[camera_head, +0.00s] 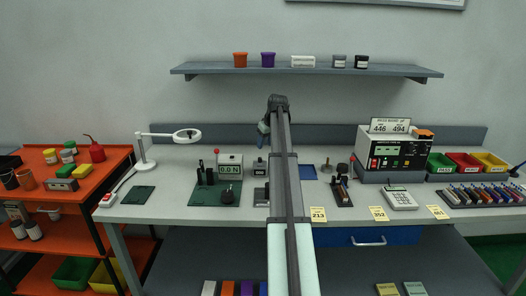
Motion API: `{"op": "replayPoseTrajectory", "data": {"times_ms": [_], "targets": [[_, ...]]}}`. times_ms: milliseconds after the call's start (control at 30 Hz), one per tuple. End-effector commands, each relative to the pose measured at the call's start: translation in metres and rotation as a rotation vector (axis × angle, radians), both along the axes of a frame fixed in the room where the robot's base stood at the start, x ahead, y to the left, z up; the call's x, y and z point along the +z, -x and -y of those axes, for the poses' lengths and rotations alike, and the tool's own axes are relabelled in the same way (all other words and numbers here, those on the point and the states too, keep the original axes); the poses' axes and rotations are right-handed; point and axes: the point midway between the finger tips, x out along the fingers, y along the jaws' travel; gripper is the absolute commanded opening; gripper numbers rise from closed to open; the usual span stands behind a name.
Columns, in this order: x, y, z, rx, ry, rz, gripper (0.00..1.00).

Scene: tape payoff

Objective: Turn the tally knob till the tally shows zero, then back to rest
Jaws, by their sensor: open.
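A small dark box with a light number window (260,166), which looks like the tally, stands on the bench just left of my arm. Its digits are too small to read surely. I cannot make out the tally knob; my arm hides part of the bench beside the box. My arm rises through the middle of the picture. My gripper (264,130) hangs at its far end, above and behind the box, apart from it. It is open, and I see nothing held in it; its fingertips are hard to make out.
Left of the box stand a display reading 0.0 N (229,168) and dark posts on a green mat (205,191). Right of my arm are a small dark fixture (343,190), a labelled machine (398,152) and a calculator (399,198). A shelf (310,71) hangs above.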

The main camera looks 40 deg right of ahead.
Motion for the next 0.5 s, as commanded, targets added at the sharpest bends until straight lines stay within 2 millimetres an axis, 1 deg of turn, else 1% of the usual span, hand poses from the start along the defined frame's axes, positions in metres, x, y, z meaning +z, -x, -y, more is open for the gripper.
{"op": "replayPoseTrajectory", "data": {"times_ms": [33,200,333,500], "targets": [[0.009,0.004,0.000,0.000,0.001,0.002,0.46],[0.029,0.012,-0.002,0.000,0.000,0.001,0.46],[0.039,0.016,-0.002,0.000,0.001,0.001,0.46],[0.042,0.018,-0.003,0.000,0.000,0.000,0.46]]}}
